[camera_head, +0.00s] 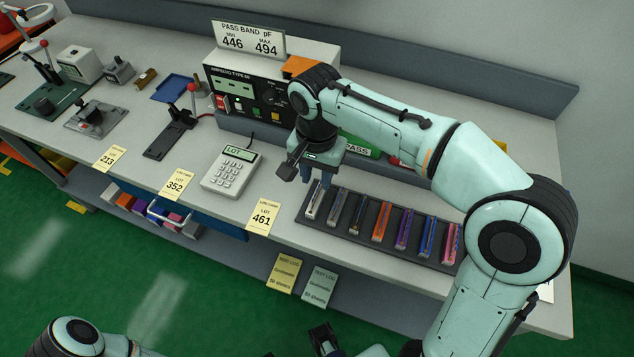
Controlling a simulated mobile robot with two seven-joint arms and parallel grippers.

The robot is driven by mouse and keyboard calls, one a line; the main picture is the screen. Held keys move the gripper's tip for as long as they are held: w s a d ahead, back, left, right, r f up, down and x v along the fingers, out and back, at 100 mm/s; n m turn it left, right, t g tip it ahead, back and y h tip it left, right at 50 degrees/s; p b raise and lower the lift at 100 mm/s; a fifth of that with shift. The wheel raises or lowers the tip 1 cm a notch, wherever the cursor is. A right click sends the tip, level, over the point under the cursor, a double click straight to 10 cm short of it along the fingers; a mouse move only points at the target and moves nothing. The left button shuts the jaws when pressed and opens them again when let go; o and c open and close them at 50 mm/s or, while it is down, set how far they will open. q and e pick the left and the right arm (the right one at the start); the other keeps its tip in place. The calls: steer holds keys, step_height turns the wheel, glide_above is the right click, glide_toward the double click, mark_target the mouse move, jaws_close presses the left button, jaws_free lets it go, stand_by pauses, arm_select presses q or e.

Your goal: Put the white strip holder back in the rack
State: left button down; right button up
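A dark strip rack (343,229) lies on the bench with several coloured strip holders in a row. The whitish strip holder (316,203) is at its left end, in line with the others. My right gripper (315,181) points down just above the far end of that holder. Its fingertips are small and partly hidden, so I cannot tell whether they grip the holder or stand apart from it. A dark part that seems to be my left gripper (322,338) shows at the bottom edge, away from the bench top; its opening is unclear.
A calculator-like keypad (230,172) and a yellow lot card (263,217) lie left of the rack. A tester (245,93) with a pass band sign stands behind. My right arm covers the bench right of the rack. Coloured items sit on a shelf below.

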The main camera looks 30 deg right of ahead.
step_height(320, 180, up, 7)
steer(key=p, duration=0.1)
steer(key=shift+f, duration=0.15)
steer(key=shift+f, duration=0.1)
stand_by(0.4)
